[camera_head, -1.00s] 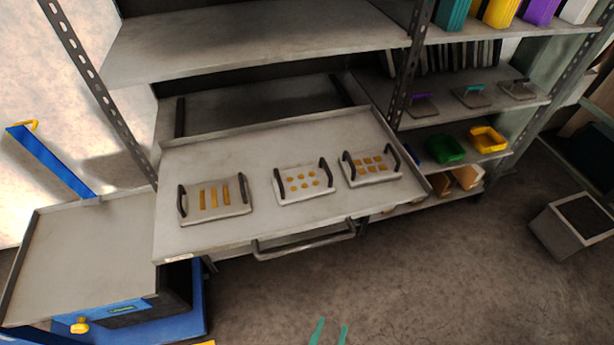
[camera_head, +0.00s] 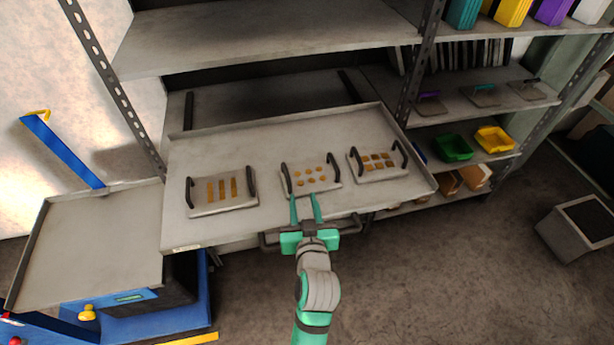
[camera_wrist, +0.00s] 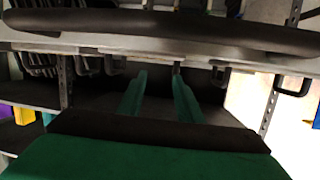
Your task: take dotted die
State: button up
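The dotted die (camera_head: 310,175) is a pale plate with gold round dots and a dark handle at each side. It lies on the pulled-out shelf tray (camera_head: 240,148), between a die with gold bars (camera_head: 222,191) and a die with gold squares (camera_head: 378,163). My green gripper (camera_head: 304,196) is open and empty, its fingers pointing toward the dotted die from the tray's front edge. In the picture the fingertips lie just below the die's near edge; contact cannot be told. The wrist view shows the two parted fingers (camera_wrist: 159,78) with nothing between them.
The tray's dark front handle (camera_head: 268,241) lies by my gripper; a dark bar (camera_wrist: 160,28) crosses the top of the wrist view. A cart with an empty grey top (camera_head: 95,235) stands left. Shelves with coloured bins (camera_head: 453,148) are at right. Open floor lies in front.

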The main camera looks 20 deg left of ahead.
aim_at(285, 174)
jog(key=w+a+r, duration=0.1)
jog(key=a+n+g, duration=0.1)
jog(key=a, duration=0.1)
jog(key=w+a+r+n+g, duration=0.1)
jog(key=a, duration=0.1)
jog(key=shift+w+r+y, duration=0.3)
jog(key=shift+y, duration=0.1)
jog(key=shift+w+a+g, duration=0.1)
jog(key=shift+w+g, duration=0.05)
jog(key=shift+g, duration=0.15)
jog(key=x, duration=0.5)
jog(key=shift+x, duration=2.7)
jog(key=shift+w+f, duration=0.1)
grip_shut()
